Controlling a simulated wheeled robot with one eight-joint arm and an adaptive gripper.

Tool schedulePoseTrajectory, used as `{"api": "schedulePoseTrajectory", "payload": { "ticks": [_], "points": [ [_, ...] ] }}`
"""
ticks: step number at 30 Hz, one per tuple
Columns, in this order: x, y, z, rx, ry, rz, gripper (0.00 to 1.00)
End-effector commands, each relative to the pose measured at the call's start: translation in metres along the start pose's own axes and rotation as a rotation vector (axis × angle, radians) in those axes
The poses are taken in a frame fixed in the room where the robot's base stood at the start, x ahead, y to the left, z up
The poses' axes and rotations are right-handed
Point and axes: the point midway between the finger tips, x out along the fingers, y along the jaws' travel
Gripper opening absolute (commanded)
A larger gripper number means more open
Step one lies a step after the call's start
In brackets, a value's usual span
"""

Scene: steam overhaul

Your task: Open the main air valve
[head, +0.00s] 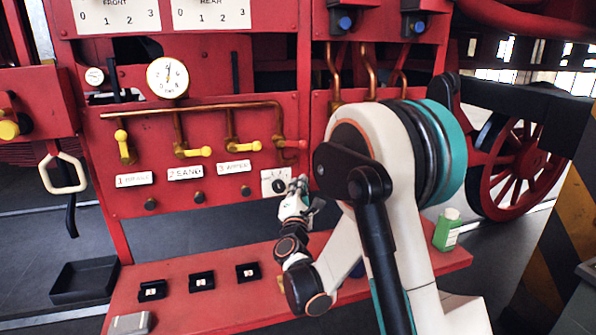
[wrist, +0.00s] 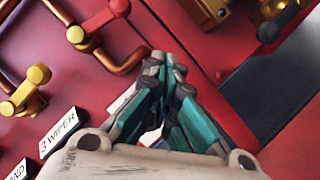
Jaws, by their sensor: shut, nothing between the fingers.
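A copper air pipe (head: 215,106) runs across the red panel, with a gauge (head: 168,77) above it. A red-handled valve (head: 291,144), the likely main air valve, sits at the pipe's right end; its red knob also shows in the wrist view (wrist: 76,34).
Labels, one reading 3 WIPER (head: 234,167), sit under the yellow valves. A red bench (head: 225,310) below carries small black boxes (head: 201,281) and a green bottle (head: 446,232). My arm hides the panel's right side.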

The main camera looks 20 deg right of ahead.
Motion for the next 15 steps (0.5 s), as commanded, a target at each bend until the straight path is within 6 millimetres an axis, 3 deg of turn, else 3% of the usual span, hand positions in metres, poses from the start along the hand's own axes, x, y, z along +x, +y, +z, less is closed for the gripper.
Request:
{"api": "schedulePoseTrajectory", "payload": {
  "ticks": [6, 15],
  "points": [
    [-0.026, -0.006, 0.002, 0.0, 0.0, 0.0, 0.0],
    [-0.034, -0.009, 0.002, 0.0, 0.0, 0.0, 0.0]
  ]
}}
